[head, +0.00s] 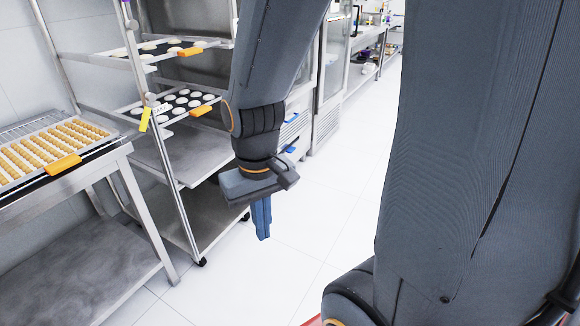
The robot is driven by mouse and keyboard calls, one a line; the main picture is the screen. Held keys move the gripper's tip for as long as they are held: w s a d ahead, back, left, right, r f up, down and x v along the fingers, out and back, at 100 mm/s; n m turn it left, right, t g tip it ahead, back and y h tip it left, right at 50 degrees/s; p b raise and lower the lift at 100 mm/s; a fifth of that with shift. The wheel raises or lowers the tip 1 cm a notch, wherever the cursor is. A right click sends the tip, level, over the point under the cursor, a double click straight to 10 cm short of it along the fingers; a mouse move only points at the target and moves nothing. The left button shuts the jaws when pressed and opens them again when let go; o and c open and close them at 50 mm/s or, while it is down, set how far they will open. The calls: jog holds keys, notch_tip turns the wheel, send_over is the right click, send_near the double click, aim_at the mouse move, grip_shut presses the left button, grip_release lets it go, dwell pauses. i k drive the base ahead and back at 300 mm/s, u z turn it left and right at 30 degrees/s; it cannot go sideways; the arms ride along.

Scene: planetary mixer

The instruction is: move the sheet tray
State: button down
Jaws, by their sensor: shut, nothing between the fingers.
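A sheet tray (98,133) with rows of small golden pieces rests on the steel table (75,175) at the left. An orange clip or handle (63,165) sits on its near edge. Two more trays with pale round pieces stand on the rack: a lower one (150,116) and an upper one (118,53), each with orange grips on the front edge. I cannot tell which tray is meant. My gripper (262,220) points down over the floor, right of the rack and apart from every tray. Its blue fingers are together and hold nothing.
The wheeled rack (176,200) stands behind the table, with bare lower shelves. A yellow tag (145,119) hangs on its post. Glass-door cabinets (330,75) line the back. White floor (290,235) is free in the middle.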

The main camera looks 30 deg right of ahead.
aim_at(195, 153)
jog(key=z, duration=1)
jog(key=i, duration=1.45)
jog(key=u, duration=0.95)
jog(key=i, duration=0.4)
jog(key=u, duration=0.4)
